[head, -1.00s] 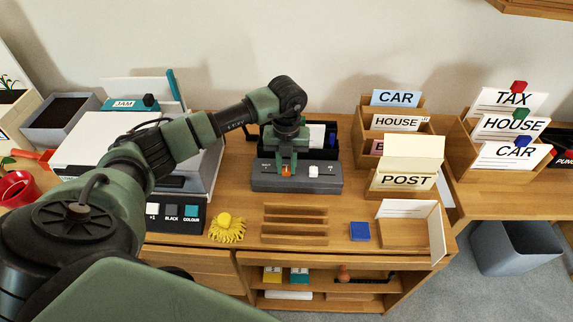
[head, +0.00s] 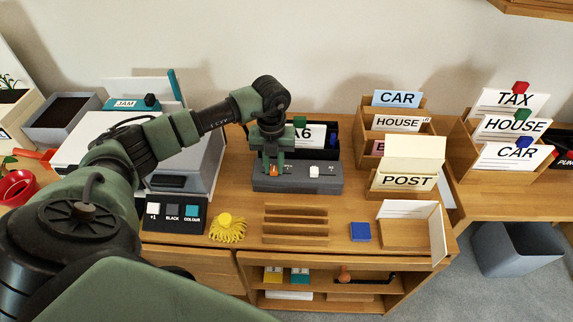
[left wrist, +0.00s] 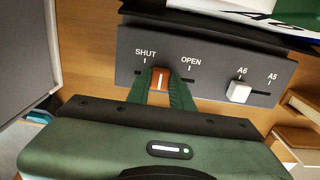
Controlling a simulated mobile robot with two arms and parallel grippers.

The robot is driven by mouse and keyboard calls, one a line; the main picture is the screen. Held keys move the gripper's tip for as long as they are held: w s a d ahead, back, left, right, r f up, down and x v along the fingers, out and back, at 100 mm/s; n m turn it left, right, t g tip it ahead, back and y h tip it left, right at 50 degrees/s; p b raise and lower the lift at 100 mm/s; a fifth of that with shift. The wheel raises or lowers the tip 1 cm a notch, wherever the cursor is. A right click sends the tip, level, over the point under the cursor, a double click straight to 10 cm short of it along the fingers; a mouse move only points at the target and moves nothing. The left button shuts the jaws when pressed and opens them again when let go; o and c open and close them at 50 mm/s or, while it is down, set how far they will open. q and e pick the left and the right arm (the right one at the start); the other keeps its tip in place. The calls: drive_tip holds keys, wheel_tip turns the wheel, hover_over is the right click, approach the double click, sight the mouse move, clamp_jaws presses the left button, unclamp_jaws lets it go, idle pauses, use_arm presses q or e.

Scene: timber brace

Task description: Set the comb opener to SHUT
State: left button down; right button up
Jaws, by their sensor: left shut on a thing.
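The comb opener is a grey box (head: 325,180) on the desk, with an orange slider (head: 273,170) on its left part. In the left wrist view the orange slider (left wrist: 160,78) stands in its slot between the SHUT and OPEN labels, nearer to SHUT. My left gripper (head: 273,166) points down at the box and is shut on the orange slider, with a green finger on each side of it. A white slider (left wrist: 239,92) on the same box stands at A6. My right gripper is not in view.
Behind the box is a black tray holding an A6 card (head: 314,135). A grey machine (head: 205,160) stands to the left. Wooden card holders (head: 392,145) stand to the right. In front are a wooden rack (head: 295,225), a yellow brush (head: 228,226) and a blue block (head: 360,231).

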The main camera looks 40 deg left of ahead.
sight(264, 173)
use_arm(q)
drive_tip(key=shift+s+a, duration=0.35)
drive_tip(key=shift+a, duration=0.3)
drive_tip(key=shift+s+a, duration=0.3)
drive_tip(key=shift+a, duration=0.3)
drive_tip(key=shift+d+r, duration=0.1)
drive_tip(key=c, duration=1.5)
unclamp_jaws()
drive_tip(key=shift+o, duration=1.3)
drive_tip(key=shift+s, duration=0.15)
